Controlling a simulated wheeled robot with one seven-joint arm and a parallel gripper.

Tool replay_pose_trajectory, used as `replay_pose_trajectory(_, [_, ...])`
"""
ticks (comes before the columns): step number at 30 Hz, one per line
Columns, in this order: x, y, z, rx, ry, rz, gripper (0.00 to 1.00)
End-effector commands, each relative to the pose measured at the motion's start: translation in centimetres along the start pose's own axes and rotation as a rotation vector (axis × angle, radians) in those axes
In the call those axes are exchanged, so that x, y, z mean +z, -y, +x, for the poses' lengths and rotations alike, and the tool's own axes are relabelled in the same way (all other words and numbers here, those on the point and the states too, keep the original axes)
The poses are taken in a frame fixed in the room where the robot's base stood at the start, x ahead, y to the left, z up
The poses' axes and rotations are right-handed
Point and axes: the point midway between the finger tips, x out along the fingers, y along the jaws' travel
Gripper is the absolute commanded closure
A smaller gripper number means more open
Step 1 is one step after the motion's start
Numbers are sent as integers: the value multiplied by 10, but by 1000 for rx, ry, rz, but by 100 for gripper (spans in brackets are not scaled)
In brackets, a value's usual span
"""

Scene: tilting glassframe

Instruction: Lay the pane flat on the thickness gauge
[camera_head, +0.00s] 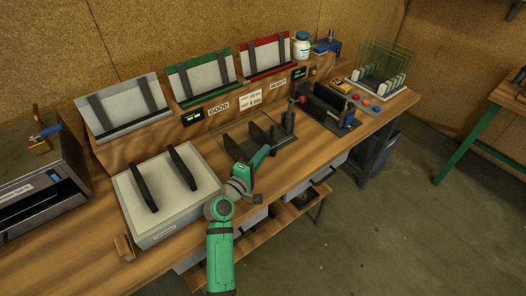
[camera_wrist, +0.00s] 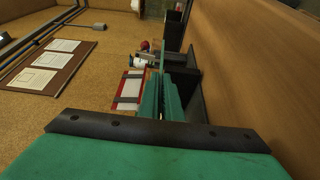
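My gripper (camera_head: 268,152) reaches over the middle of the bench, pointing to the back right. In the wrist view its green fingers (camera_wrist: 161,98) are close together on a thin, clear pane (camera_wrist: 162,55), seen nearly edge-on. In the head view the pane (camera_head: 222,127) shows only as a faint outline around the black supports. Black supports also show beside the fingers in the wrist view (camera_wrist: 190,75). I cannot tell whether the pane touches them.
A white box (camera_head: 165,225) with two black bars stands at left. Grey, green and red sloped racks (camera_head: 200,78) line the back. The bench's front edge is close below my arm.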

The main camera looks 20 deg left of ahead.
Motion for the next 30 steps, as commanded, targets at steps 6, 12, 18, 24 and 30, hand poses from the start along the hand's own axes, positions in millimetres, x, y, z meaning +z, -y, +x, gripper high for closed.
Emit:
replay_pose_trajectory(6, [1,0,1,3,1,2,100])
replay_pose_trajectory(12, [-1,0,-1,3,-2,3,100])
replay_pose_trajectory(18, [-3,0,-2,3,-5,2,100])
replay_pose_trajectory(24, [0,1,0,2,-1,2,74])
replay_pose_trajectory(30, [0,4,0,-2,1,-2,74])
